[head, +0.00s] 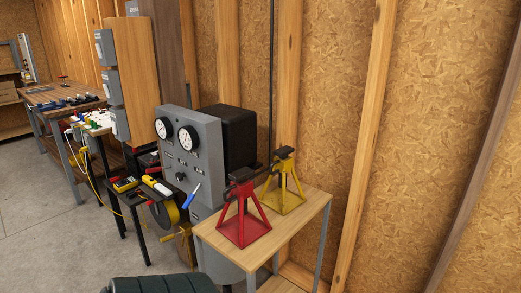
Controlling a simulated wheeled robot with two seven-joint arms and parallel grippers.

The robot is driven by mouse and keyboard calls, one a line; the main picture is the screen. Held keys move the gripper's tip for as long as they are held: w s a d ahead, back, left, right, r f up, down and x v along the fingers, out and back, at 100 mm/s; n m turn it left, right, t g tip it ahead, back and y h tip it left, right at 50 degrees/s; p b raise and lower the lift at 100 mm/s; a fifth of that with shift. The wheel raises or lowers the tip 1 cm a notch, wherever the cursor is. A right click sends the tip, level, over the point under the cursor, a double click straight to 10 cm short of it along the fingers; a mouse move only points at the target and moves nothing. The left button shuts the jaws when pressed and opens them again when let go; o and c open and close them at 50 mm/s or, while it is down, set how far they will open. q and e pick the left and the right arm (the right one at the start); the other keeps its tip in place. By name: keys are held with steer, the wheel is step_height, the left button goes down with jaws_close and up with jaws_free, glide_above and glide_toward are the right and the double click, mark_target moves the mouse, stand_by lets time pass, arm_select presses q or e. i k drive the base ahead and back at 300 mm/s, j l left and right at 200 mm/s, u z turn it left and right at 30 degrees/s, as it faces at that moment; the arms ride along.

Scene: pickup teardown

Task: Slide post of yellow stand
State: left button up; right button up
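The yellow stand (284,198) stands upright on a small wooden table, at its back. Its dark post (284,153) with a saddle top sticks up a short way out of the yellow frame. A red stand (243,222) of the same kind stands in front of it to the left, with its own dark post top, and hides a little of the view near the yellow stand's base. Neither of my grippers shows in the head view.
The small wooden table (293,232) has bare room at its front right. A grey gauge cabinet (192,150) stands close on its left, with a black box (228,135) behind. A tool bench (65,97) is far left. A dark ribbed object (160,284) lies at the bottom edge.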

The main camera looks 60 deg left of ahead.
mark_target(282, 152)
steer(key=u, duration=1.85)
